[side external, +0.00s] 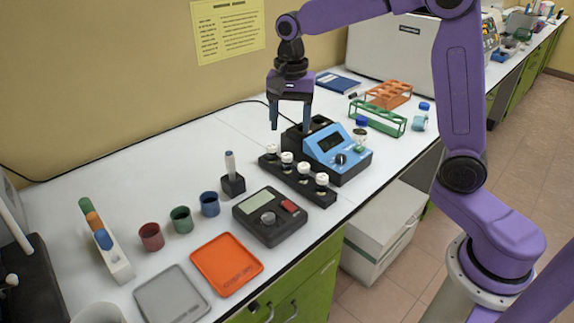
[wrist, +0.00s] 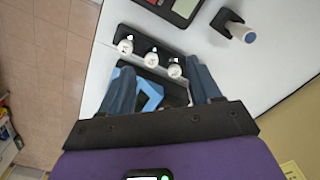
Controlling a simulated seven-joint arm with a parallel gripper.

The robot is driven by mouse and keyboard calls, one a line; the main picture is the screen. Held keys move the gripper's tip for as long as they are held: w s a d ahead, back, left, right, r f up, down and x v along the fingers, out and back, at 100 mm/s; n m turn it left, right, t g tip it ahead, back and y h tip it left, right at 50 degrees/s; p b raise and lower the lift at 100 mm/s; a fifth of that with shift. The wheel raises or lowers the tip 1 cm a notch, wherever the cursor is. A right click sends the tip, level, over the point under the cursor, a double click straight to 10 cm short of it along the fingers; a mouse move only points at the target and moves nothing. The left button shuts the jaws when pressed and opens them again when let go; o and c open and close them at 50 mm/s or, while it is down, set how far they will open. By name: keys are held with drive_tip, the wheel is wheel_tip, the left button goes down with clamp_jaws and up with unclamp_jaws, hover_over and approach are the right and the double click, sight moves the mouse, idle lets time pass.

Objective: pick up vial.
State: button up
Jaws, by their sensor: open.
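Several white-capped vials stand upright in a black rack (side external: 297,181) on the white bench. They include a rear vial (side external: 271,152) and a front vial (side external: 321,183); three caps show in the wrist view, one a middle vial (wrist: 151,57). A blue-capped vial (side external: 360,136) stands at the blue instrument. Which vial is meant cannot be told. My gripper (side external: 290,124) points down, open and empty, above the bench near the back of the rack and instrument. In the wrist view its fingers (wrist: 161,82) frame part of the instrument, with the caps just beyond the tips.
The blue and black instrument (side external: 330,146) stands right behind the rack. A black scale (side external: 270,218) and a pen holder (side external: 233,184) are nearby. Green (side external: 378,118) and orange (side external: 389,94) racks stand at the back right. Bench left of the gripper is clear.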

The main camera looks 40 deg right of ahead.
sight(287, 155)
drive_tip(key=w+d+m, duration=0.7)
drive_tip(key=w+m, duration=0.1)
drive_tip(key=f, duration=1.2)
drive_tip(key=shift+s+a+f, duration=0.1)
drive_tip(key=shift+s+f, duration=0.1)
drive_tip(key=shift+w+a+f, duration=0.1)
drive_tip(key=shift+w+f, duration=0.05)
drive_tip(key=shift+f, duration=2.55)
drive_tip(key=c, duration=1.1)
